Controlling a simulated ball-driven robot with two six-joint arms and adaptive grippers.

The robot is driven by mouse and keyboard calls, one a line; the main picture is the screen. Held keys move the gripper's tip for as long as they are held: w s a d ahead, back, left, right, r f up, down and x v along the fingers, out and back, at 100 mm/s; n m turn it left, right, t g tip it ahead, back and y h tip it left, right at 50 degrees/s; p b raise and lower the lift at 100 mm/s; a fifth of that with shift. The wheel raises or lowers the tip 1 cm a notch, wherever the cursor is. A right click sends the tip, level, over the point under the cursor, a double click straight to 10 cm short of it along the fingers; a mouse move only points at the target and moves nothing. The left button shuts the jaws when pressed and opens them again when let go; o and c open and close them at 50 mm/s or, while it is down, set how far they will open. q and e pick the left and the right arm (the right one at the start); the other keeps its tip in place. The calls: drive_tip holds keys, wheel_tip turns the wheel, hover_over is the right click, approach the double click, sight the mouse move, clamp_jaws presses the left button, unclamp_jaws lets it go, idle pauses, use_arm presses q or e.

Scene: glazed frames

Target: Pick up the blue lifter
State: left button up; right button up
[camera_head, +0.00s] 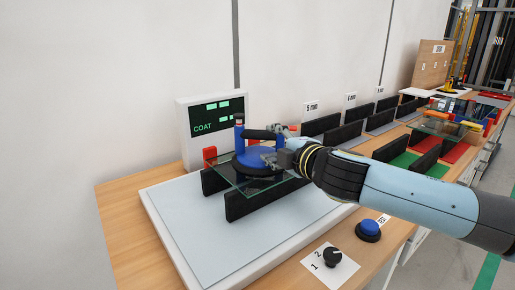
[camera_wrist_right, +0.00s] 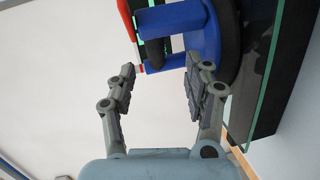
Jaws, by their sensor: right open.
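The blue lifter (camera_head: 258,162) has a round blue base, blue posts and a dark bar handle. It stands on a glass pane (camera_head: 228,171), which lies across black supports (camera_head: 245,203). My right gripper (camera_head: 278,152) is at the lifter's right side, partly hiding it. In the right wrist view the gripper (camera_wrist_right: 160,82) is open, its two fingers apart with nothing between the tips. The lifter's blue post (camera_wrist_right: 165,65) and dark handle (camera_wrist_right: 152,40) are just beyond the fingertips. I cannot tell whether a finger touches the lifter. My left gripper is not in view.
A white box with a screen reading COAT (camera_head: 215,125) stands behind the lifter, with a red block (camera_head: 210,156) near it. A dial (camera_head: 332,257) and a blue button (camera_head: 369,230) are at the front. Racks with black dividers (camera_head: 322,126) line the bench to the right.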

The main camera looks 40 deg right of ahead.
sight(265, 135)
drive_tip(key=shift+w+d, duration=0.2)
drive_tip(key=shift+w, duration=0.5)
drive_tip(key=shift+w+d+f, duration=0.1)
drive_tip(key=shift+w+f, duration=0.05)
drive_tip(key=shift+w, duration=0.15)
drive_tip(key=x, duration=0.1)
drive_tip(key=p+x, duration=0.1)
drive_tip(key=x, duration=0.2)
drive_tip(key=shift+w+d+r+p, duration=0.15)
drive_tip(key=shift+d+r+p, duration=0.2)
drive_tip(key=shift+d, duration=0.1)
drive_tip(key=shift+w+f, duration=0.2)
drive_tip(key=shift+w, duration=0.1)
drive_tip(key=shift+c, duration=2.5)
drive_tip(key=c, duration=0.4)
clamp_jaws()
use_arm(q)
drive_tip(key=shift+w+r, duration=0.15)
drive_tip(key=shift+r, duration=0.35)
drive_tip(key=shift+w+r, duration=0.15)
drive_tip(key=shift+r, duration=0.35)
use_arm(e)
drive_tip(key=shift+r, duration=0.15)
